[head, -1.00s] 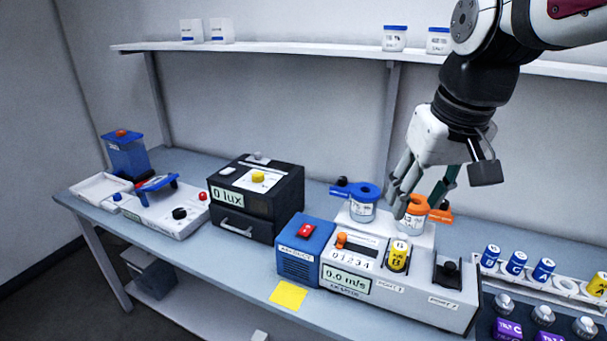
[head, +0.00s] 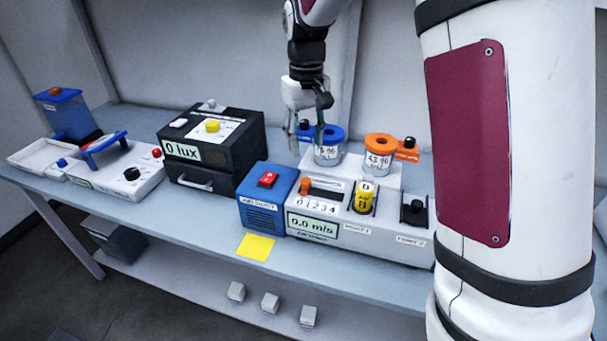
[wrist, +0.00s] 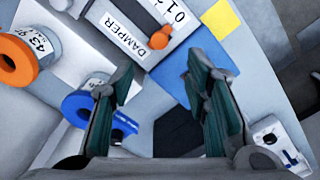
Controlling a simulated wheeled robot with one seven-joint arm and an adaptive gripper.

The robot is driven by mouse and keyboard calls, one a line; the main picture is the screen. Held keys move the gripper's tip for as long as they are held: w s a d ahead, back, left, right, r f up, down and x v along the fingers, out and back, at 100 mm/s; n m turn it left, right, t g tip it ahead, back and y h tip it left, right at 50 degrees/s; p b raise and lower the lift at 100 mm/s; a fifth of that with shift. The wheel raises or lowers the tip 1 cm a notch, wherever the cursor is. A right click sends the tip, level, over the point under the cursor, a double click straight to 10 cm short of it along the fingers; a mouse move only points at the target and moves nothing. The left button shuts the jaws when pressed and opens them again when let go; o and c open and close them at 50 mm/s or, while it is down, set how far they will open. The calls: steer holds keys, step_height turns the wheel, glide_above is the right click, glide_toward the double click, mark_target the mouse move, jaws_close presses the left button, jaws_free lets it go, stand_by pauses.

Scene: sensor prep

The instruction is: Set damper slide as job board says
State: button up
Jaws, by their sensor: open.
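The damper slide is an orange knob (head: 305,186) on the grey air duct unit (head: 345,240), at the left end of a dark slot, by the 0 of the 0–4 scale. Its display (head: 312,225) reads 0.0 m/s. In the wrist view the orange knob (wrist: 160,39) shows beside the DAMPER label (wrist: 122,35). My gripper (head: 306,137) is open and empty, pointing down behind the knob, near the blue-ringed jar. Its two fingers also show in the wrist view (wrist: 160,90), apart from the knob. No job board is in view.
A blue-ringed jar (head: 329,154) and an orange-ringed jar (head: 378,160) stand behind the slot. A blue block with a red switch (head: 268,180) adjoins on the left. A black lux box (head: 225,135) stands farther left. A yellow sheet (head: 256,247) lies in front.

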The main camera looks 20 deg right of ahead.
mark_target(307, 181)
step_height(307, 181, down, 11)
steer(key=shift+f+p, duration=0.1)
steer(key=shift+p, duration=0.6)
jaws_close()
steer(key=shift+s+d, duration=0.1)
steer(key=shift+d, duration=0.05)
